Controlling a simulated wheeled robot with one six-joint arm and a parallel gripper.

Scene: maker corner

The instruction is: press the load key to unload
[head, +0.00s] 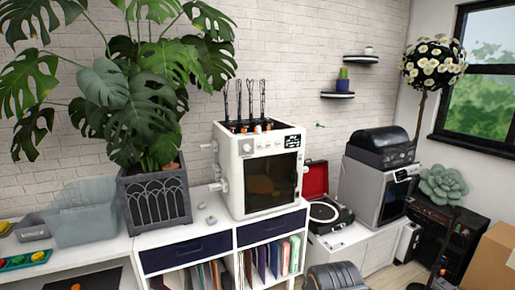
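A white boxy machine (237,180) with a dark front window (271,184) stands on the white shelf unit, right of the big plant. Its upper front has a round knob (247,147), small marks and a small dark label or display (292,140). Dark upright rods and orange bits show at its open top. A second, silver machine (365,190) with a black rounded top stands further right and has a small dark display (400,175). I cannot make out which key is the load key; lettering is too small. My gripper is not in view.
A potted plant (155,200) stands left of the white machine, with grey bins (85,224) beyond it. Small grey pieces (211,219) lie on the shelf top (190,230). A red-lidded record player (328,214) sits between the machines. A dark rounded thing (335,277) is at the bottom edge.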

